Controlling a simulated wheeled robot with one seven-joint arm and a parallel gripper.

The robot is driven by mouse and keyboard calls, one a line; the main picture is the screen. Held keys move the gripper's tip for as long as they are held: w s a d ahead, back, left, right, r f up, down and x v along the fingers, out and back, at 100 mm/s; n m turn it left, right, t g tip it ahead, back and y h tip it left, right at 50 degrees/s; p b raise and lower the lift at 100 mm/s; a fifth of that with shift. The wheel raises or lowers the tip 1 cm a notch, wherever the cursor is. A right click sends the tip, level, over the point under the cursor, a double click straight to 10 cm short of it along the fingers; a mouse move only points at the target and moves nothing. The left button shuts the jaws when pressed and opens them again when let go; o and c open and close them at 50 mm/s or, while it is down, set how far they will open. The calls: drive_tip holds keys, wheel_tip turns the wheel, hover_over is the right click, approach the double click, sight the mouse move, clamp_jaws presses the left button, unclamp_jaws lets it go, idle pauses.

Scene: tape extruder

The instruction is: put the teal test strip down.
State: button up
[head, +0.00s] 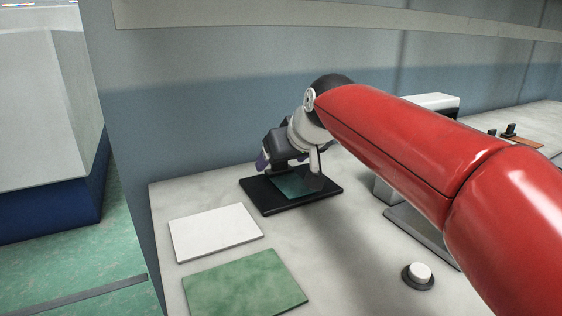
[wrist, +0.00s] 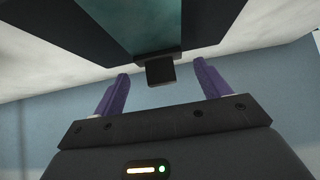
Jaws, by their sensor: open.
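The teal test strip (head: 290,186) lies flat on a black tray (head: 265,204) at the back of the bench. It also shows at the top of the wrist view (wrist: 138,22), with a dark block-like tab (wrist: 160,72) at its near end. My gripper (wrist: 160,68) is open, with one purple finger on each side of the tab and a visible gap on both sides. In the head view my gripper is over the tray and hides part of the strip.
A white plate (head: 215,231) and a green plate (head: 245,283) lie at the front left of the bench. A round white button (head: 420,272) on a dark base is at front right. A white machine (head: 432,102) stands behind my red arm. A wall rises behind the tray.

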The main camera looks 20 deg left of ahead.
drive_tip(key=v, duration=1)
drive_tip(key=shift+s+d+r, duration=0.1)
drive_tip(key=shift+s+d, duration=0.05)
